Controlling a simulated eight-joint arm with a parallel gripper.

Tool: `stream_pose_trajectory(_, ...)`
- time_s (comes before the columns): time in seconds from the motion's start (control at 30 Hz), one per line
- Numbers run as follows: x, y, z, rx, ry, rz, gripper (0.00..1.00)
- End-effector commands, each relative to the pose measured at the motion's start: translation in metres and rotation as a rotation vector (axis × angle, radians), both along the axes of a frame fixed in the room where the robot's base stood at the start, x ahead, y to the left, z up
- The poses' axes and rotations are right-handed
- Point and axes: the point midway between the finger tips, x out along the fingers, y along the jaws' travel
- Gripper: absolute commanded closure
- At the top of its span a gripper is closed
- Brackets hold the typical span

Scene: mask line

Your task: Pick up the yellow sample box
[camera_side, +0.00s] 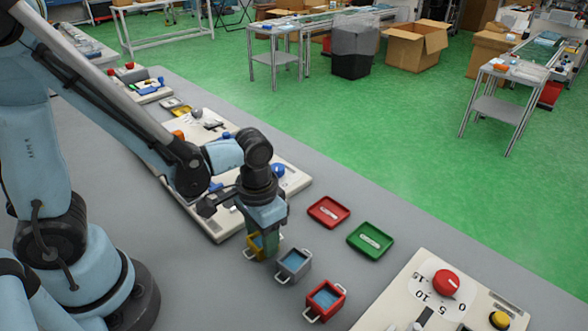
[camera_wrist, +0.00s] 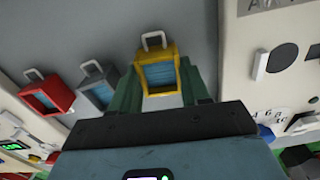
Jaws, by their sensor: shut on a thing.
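The yellow sample box (camera_side: 256,244) is on the grey table in the side view, at the left end of a row of small handled boxes. It also shows in the wrist view (camera_wrist: 173,56), upright, with a white handle and a blue inside. My gripper (camera_side: 262,246) points down over it, its green fingers on either side of the box and shut on it. In the wrist view the fingers (camera_wrist: 160,88) flank the box. Whether the box touches the table is hard to tell. The gripper hides part of the box in the side view.
A grey box (camera_side: 293,264) stands close beside the yellow one, and a red box (camera_side: 325,299) is further right. A red tray (camera_side: 328,212) and a green tray (camera_side: 370,241) lie behind them. A panel with a red dial (camera_side: 446,284) is at right; another panel (camera_side: 222,228) is behind my gripper.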

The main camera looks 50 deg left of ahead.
Motion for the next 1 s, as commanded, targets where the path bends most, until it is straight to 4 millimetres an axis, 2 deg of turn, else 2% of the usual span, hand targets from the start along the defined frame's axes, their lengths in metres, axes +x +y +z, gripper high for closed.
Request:
stream_pose_trajectory(0.37, 0.000, 0.000, 0.006, 0.000, 0.000, 0.000, 0.84)
stream_pose_trajectory(0.57, 0.000, 0.000, 0.024, 0.000, 0.000, 0.000, 0.84)
stream_pose_trajectory(0.67, 0.000, 0.000, 0.039, 0.000, 0.000, 0.000, 0.84)
stream_pose_trajectory(1.0, -0.047, -0.046, 0.079, 0.000, 0.000, -0.010, 0.84)
